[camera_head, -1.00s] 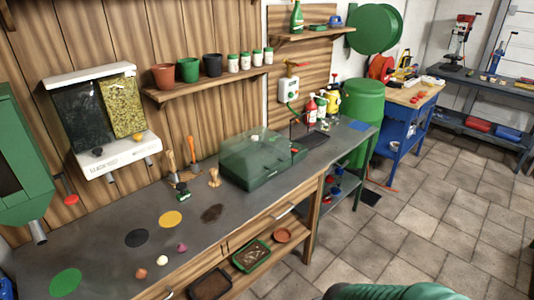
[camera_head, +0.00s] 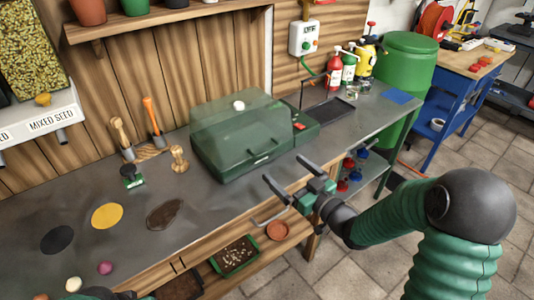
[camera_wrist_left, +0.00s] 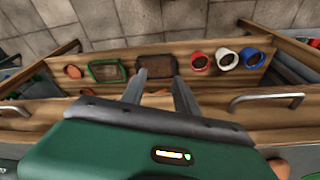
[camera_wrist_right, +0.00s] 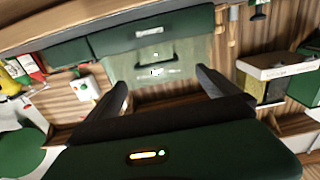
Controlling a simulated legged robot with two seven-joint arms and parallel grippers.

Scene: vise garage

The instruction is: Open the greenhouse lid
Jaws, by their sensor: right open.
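The greenhouse (camera_head: 225,142) is a green translucent box on the grey workbench, with its lid (camera_head: 215,115) shut. In the right wrist view, the greenhouse (camera_wrist_right: 150,62) shows between the spread fingers. My left gripper's fingers (camera_wrist_left: 157,92) are apart and empty above the bench front; in the head view only part of it shows at the bottom left edge.
Below the bench front are a drawer handle (camera_head: 268,217) and a seed tray (camera_head: 235,255).

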